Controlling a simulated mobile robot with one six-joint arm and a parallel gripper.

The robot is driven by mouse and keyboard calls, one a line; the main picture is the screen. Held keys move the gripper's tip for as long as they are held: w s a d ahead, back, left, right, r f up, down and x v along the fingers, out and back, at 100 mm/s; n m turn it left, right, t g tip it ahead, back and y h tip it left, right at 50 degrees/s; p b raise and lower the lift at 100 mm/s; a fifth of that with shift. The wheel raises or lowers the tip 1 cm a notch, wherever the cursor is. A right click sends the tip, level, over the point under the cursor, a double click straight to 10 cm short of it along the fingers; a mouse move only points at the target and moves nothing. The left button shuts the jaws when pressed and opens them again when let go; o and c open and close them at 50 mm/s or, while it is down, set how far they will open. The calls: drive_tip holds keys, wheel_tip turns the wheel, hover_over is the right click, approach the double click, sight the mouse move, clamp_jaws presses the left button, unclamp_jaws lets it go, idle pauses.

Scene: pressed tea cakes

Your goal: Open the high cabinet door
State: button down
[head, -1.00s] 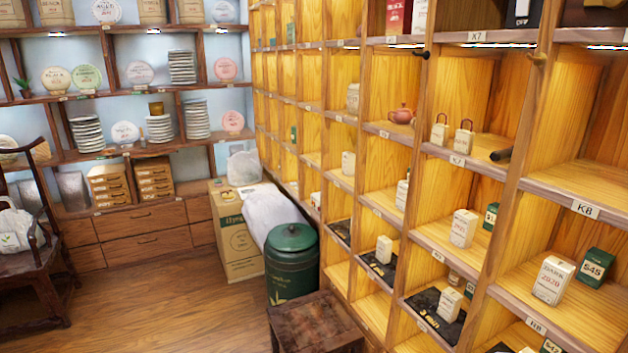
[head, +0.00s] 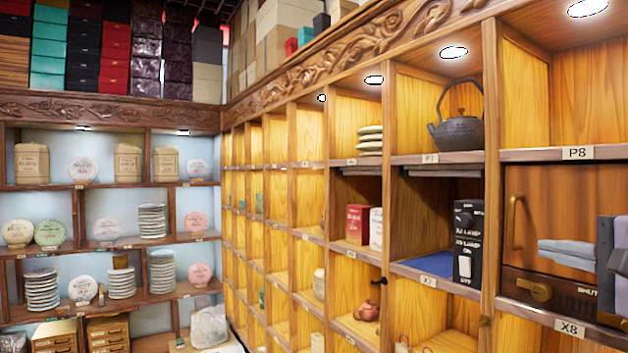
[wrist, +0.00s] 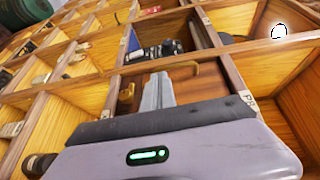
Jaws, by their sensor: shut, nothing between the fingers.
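The high cabinet door (head: 565,195) is a brown wooden panel filling the cubby between labels P8 and X8, and it looks closed. A brass bar handle (head: 516,222) stands upright near its left edge. Below it is a dark plate with a brass latch (head: 535,289) and the word SHUT. My gripper (head: 542,251) reaches in from the right edge, its grey fingers shut and empty in front of the door, right of the handle. In the wrist view, the fingers (wrist: 158,78) point at the door, beside the handle (wrist: 184,68); contact cannot be told.
Open cubbies surround the door. To the left, one holds a black box (head: 467,240); above it stands a dark iron teapot (head: 457,122). A wooden upright (head: 490,200) and the shelf edge (head: 545,155) frame the door. Shelves of tea cakes line the far left wall.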

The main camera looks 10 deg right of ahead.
drive_tip(key=m+h, duration=0.1)
approach(529, 212)
drive_tip(key=shift+t, duration=0.3)
drive_tip(key=w+p, duration=0.1)
drive_tip(key=w, duration=0.1)
drive_tip(key=w+p, duration=0.1)
drive_tip(key=w, duration=0.2)
drive_tip(key=w+a+p, duration=0.1)
drive_tip(key=w, duration=0.2)
drive_tip(key=shift+f+p, duration=0.1)
drive_tip(key=shift+p, duration=0.2)
drive_tip(key=shift+s, duration=0.25)
